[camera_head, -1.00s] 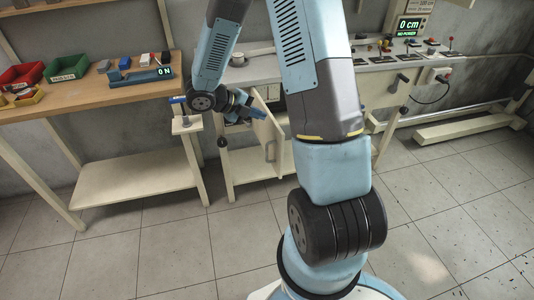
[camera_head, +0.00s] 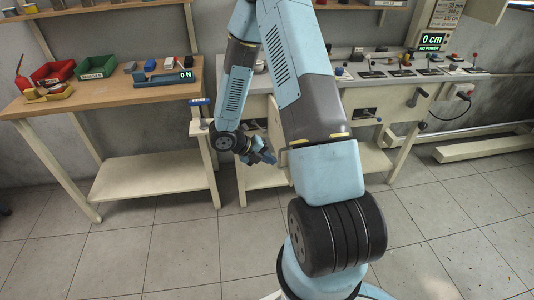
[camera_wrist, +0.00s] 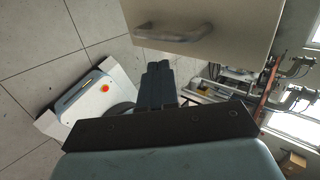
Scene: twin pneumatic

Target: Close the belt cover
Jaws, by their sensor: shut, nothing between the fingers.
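The belt cover (camera_wrist: 235,28) is a cream panel with a grey bar handle (camera_wrist: 174,33), large at the top of the wrist view. In the head view, the cover (camera_head: 275,125) stands swung out from the front of the bench, partly hidden behind my arm. My gripper (camera_wrist: 158,68) is shut and empty, its dark fingers pointing toward the cover just below the handle in the wrist view. In the head view my gripper (camera_head: 270,158) is low beside the cover. I cannot tell whether the fingers touch it.
The machine bench (camera_head: 360,98) has levers and a "0 cm, NO POWER" display (camera_head: 431,42). A wooden table (camera_head: 110,95) at left holds red and green bins and a blue device reading "0 N". The tiled floor in front is clear.

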